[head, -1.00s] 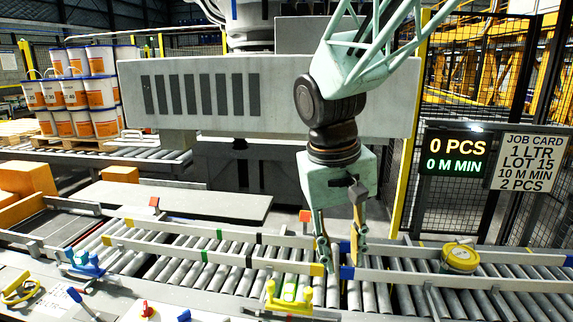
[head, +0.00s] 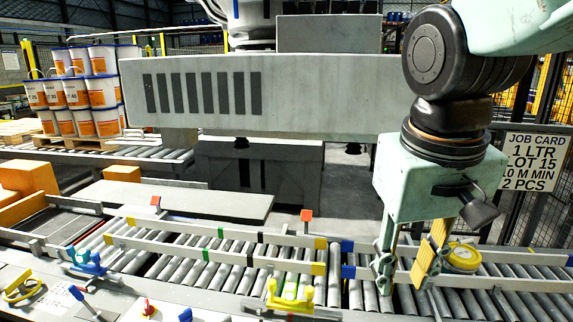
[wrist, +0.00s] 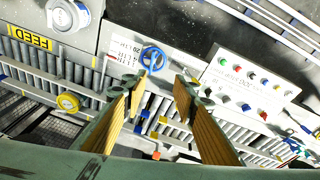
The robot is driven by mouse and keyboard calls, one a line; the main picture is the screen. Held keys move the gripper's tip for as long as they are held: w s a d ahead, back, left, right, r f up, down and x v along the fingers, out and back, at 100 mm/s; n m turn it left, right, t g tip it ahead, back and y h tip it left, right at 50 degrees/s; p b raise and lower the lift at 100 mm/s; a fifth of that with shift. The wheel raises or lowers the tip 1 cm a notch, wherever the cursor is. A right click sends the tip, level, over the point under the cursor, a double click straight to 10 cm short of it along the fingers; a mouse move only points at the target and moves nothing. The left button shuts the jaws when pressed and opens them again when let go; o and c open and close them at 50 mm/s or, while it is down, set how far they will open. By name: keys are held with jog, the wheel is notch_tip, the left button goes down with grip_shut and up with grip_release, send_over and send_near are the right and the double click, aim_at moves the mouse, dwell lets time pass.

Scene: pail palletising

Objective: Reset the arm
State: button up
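My gripper (head: 405,268) hangs over the right part of the roller conveyor (head: 365,297) in the head view. Its two fingers are apart with nothing between them. In the wrist view the open fingers (wrist: 165,80) point toward the conveyor and the control panel (wrist: 250,85). A yellow-lidded pail (head: 462,256) stands on the rollers just right of the gripper in the head view, partly behind a finger. A yellow-lidded pail also shows at the left in the wrist view (wrist: 68,102).
Guide rails (head: 220,255) run along the conveyor. A yellow clamp (head: 290,296) and a blue clamp (head: 86,260) stand along its front. Stacked white-and-orange pails (head: 82,92) stand at the back left. A job card (head: 530,162) hangs at the right. A blue handwheel (wrist: 152,58) shows in the wrist view.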

jog(key=s+d+t, duration=0.1)
jog(key=s+d, duration=0.1)
jog(key=s, duration=1.1)
jog(key=shift+d+r+m+t+y, duration=0.2)
jog(key=shift+m+t+y, duration=0.1)
jog(key=shift+m, duration=0.1)
jog(key=shift+w+d, duration=0.1)
dwell(0.9)
